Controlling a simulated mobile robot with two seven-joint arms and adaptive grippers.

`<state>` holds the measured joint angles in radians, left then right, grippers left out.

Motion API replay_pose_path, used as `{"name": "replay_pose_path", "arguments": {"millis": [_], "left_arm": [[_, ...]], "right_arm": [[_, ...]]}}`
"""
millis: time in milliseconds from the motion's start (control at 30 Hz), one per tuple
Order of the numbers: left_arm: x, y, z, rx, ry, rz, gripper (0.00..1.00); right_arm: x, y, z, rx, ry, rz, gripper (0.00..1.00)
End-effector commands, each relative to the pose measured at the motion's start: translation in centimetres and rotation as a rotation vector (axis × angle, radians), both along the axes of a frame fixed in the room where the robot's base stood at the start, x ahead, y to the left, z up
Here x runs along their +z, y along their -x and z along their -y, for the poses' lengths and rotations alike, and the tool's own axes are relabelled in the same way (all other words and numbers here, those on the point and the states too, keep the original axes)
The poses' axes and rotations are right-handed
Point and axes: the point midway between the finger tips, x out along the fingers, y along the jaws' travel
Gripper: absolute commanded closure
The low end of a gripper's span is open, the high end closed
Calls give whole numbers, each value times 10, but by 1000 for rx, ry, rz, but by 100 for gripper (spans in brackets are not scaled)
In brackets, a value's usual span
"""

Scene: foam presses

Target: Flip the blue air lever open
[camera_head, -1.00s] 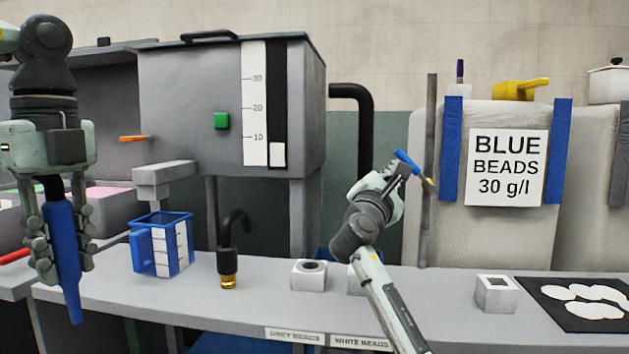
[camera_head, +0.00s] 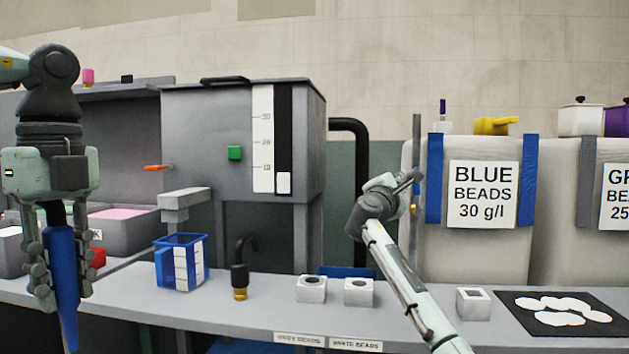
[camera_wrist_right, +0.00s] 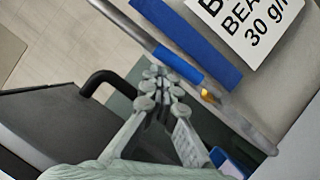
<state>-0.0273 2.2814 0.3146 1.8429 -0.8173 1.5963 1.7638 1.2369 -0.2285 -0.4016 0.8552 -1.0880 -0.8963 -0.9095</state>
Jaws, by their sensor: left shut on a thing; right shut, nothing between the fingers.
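The blue air lever (camera_wrist_right: 180,65) lies in line with the grey pipe (camera_wrist_right: 128,28) in the right wrist view, just above a brass valve fitting (camera_wrist_right: 209,96). In the head view the lever (camera_head: 416,190) shows small and upright against the pipe. My right gripper (camera_head: 415,176) is shut and empty, its fingertips beside the lever. In the right wrist view its fingertips (camera_wrist_right: 160,86) are close together just beside the lever; I cannot tell whether they touch it. My left gripper (camera_head: 62,255) is shut on a long blue object (camera_head: 64,285), held upright at the far left.
The pipe stands before the bag labelled blue beads (camera_head: 482,194). A grey hopper (camera_head: 205,130) stands at the left, with a blue jug (camera_head: 180,262) below it. White blocks (camera_head: 311,289) and a black mat (camera_head: 510,303) lie on the bench.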

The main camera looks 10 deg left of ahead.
Motion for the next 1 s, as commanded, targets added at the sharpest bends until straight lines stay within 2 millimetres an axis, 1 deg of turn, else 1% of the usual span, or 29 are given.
{"name": "replay_pose_path", "arguments": {"millis": [33, 267, 1000], "left_arm": [[2, 0, 0, 0, 0, 0, 100], [4, 0, 0, 0, 0, 1, 100], [5, 0, 0, 0, 0, 1, 100]], "right_arm": [[1, 0, 4, -3, 1, -1, 100], [2, 0, 8, -4, 3, -1, 100], [3, 0, 10, -6, 4, -1, 100]]}}
